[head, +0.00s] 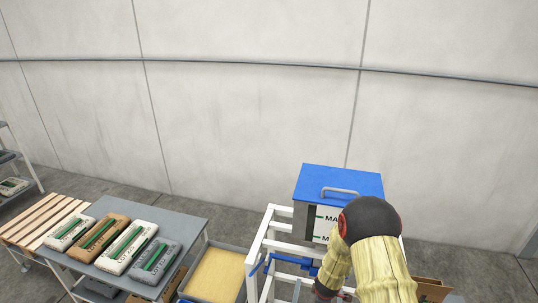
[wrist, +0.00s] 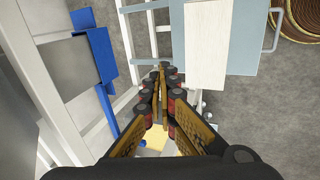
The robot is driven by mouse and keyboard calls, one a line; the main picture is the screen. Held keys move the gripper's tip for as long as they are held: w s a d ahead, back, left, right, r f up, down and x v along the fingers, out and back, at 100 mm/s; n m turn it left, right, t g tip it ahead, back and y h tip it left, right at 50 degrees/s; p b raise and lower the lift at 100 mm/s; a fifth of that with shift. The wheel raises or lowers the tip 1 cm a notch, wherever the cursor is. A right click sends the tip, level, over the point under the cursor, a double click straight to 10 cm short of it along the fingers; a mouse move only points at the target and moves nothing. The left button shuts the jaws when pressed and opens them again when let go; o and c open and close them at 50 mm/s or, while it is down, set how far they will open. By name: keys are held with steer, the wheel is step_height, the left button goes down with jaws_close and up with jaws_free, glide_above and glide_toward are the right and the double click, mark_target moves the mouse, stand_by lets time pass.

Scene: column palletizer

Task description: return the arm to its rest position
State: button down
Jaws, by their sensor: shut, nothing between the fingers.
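My gripper (wrist: 161,75) shows in the wrist view with its two fingers together at the tips and nothing between them. It points down past white frame bars, with some floor in sight below. In the head view my arm, in a pale yellow sleeve with a dark joint, stands at the lower right. It covers part of a grey box with a blue lid (head: 335,181). The fingertips cannot be made out in the head view.
A white frame (head: 254,258) with blue parts stands close to my arm. Left of it are a tray of yellow material (head: 242,253) and a grey table (head: 186,219) with several labelled bags (head: 130,246). A wooden pallet (head: 22,222) lies far left. Floor is open behind, before the wall.

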steer(key=s+a+f+m+g+y, duration=0.1)
steer(key=s+a+m+g+y, duration=0.15)
steer(key=s+a+m, duration=0.4)
steer(key=s+a+r+m+g+b, duration=0.15)
steer(key=s+r+m+b, duration=0.45)
steer(key=s+r+b, duration=0.65)
steer(key=s+d+r+t+b, duration=0.1)
steer(key=s+r+t+b, duration=0.1)
steer(key=s+b, duration=0.4)
steer(key=s+d+r+m+t+h+b, duration=0.1)
steer(key=s+b, duration=0.6)
steer(key=b, duration=0.7)
steer(key=shift+s+d+r+t, duration=0.2)
steer(key=shift+d+r+t, duration=0.25)
steer(key=shift+t, duration=0.75)
